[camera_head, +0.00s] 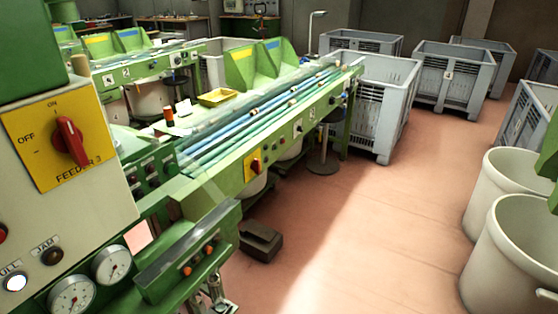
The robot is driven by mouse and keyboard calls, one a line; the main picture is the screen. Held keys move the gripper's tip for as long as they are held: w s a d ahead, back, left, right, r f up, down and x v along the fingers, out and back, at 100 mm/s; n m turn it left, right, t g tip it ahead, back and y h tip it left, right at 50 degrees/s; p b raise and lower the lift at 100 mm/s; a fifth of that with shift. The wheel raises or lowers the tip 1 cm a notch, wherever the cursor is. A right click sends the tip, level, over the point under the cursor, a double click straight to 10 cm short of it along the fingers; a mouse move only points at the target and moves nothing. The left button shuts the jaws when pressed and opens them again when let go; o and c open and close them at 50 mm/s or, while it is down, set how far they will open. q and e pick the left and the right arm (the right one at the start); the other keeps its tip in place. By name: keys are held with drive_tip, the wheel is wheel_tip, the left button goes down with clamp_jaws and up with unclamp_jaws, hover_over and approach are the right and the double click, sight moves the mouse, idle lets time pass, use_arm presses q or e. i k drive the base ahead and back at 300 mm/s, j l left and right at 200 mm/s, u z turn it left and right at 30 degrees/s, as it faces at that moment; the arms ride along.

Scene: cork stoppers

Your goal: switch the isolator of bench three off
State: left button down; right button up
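A long green bench (228,181) with blue and green rails runs through the middle. Its front carries a small yellow plate with a red rotary switch (254,167); its lettering and setting are too small to read. Small white labels on this bench are not clearly legible. Close on the left, a grey cabinet (95,205) carries a larger yellow plate marked FEEDER 3 (42,165). Its red rotary handle (71,141) stands roughly upright, nearer ON at the top than OFF at the left. Neither of my grippers is in view.
Gauges (112,263) and a green box with orange buttons (190,262) are below the cabinet. A dark pedal box (260,240) and a stool (322,160) stand by the bench. Grey crates (375,100) and white tubs (515,245) border the open reddish floor (370,235).

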sight(256, 166)
drive_tip(key=i+l, duration=0.3)
drive_tip(key=i, duration=0.2)
drive_tip(key=i+l+z, duration=0.1)
drive_tip(key=i+l, duration=0.15)
drive_tip(key=i, duration=0.2)
drive_tip(key=i+l, duration=0.25)
drive_tip(key=i, duration=0.25)
drive_tip(key=l+z, duration=0.05)
